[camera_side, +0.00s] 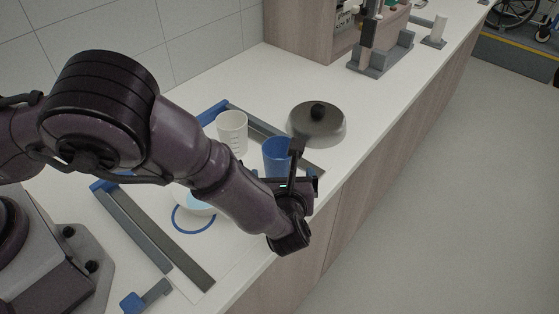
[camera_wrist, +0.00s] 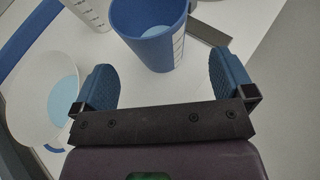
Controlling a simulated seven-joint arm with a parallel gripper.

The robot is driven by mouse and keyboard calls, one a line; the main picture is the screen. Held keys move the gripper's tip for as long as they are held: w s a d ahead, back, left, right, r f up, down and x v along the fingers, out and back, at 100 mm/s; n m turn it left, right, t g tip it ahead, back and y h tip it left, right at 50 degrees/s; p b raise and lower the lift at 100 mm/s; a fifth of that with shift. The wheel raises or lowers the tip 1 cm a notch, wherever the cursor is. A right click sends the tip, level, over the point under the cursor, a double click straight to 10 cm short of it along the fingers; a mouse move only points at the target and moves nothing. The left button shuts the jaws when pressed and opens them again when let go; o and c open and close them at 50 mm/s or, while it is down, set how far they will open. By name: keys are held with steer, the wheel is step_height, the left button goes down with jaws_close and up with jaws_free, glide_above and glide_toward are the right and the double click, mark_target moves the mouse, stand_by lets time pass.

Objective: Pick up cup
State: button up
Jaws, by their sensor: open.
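A blue cup (camera_side: 276,158) stands upright on the white counter, partly hidden behind my gripper in the side view. In the wrist view the blue cup (camera_wrist: 150,38) is just ahead of my fingers, with white markings on its right side. A white cup with markings (camera_side: 232,131) stands behind it to the left; its lower part also shows at the top of the wrist view (camera_wrist: 90,12). My gripper (camera_wrist: 164,88) is open and empty, its two blue pads set apart, one toward each side of the blue cup. The cup appears beyond the fingertips.
A white bowl with a light-blue inside (camera_wrist: 47,98) is left of my gripper. A grey lid with a black knob (camera_side: 317,121) lies behind the cups. Grey rails with blue ends (camera_side: 152,236) frame the area. The counter's front edge is close to my gripper.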

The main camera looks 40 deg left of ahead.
mark_target(280, 172)
steer(key=x, duration=0.5)
steer(key=shift+a, duration=0.15)
steer(key=c, duration=1.6)
